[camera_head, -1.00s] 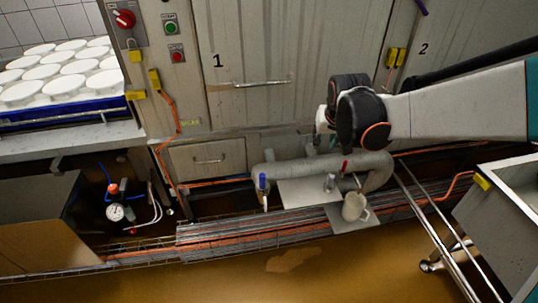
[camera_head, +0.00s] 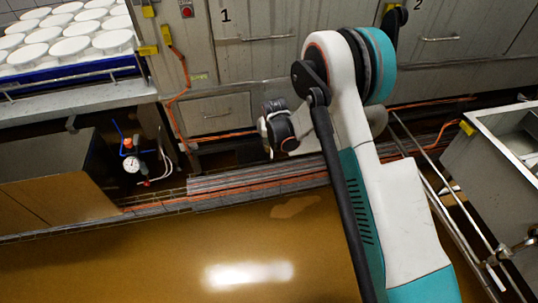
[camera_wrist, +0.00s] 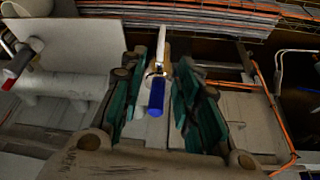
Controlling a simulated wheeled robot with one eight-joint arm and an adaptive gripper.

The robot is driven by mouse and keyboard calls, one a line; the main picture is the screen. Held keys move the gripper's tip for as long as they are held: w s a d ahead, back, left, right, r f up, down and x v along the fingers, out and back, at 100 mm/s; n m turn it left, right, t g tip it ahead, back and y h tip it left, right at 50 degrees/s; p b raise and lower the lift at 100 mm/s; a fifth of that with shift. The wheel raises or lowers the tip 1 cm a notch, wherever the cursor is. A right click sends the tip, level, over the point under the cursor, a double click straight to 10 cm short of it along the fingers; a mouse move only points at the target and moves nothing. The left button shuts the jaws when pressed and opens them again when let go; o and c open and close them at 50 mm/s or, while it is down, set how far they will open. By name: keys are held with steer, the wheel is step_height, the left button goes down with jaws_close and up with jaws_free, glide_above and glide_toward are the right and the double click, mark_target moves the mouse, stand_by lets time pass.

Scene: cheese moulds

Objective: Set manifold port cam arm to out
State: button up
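In the wrist view a blue-handled lever (camera_wrist: 156,97) on a small brass-and-white fitting (camera_wrist: 161,50) lies between the teal fingers of my gripper (camera_wrist: 158,78). The fingers are open, one on each side of the handle. I see a gap on both sides and cannot make out contact. A red-handled lever (camera_wrist: 20,60) sits at the far left, beside a pale plate (camera_wrist: 75,45) and the grey manifold pipe (camera_wrist: 60,88). I cannot tell which part is the port cam arm. In the head view my arm hides most of the manifold.
Cable trays (camera_head: 230,187) with orange cable run along the floor in front of the cabinets. A pressure gauge (camera_head: 131,165) stands at left, below a table with white moulds (camera_head: 75,45). A steel sink cart (camera_head: 490,150) stands at right. The foreground floor is clear.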

steer(key=b+x, duration=0.5)
steer(key=x, duration=0.9)
steer(key=shift+s+f, duration=0.15)
jaws_close()
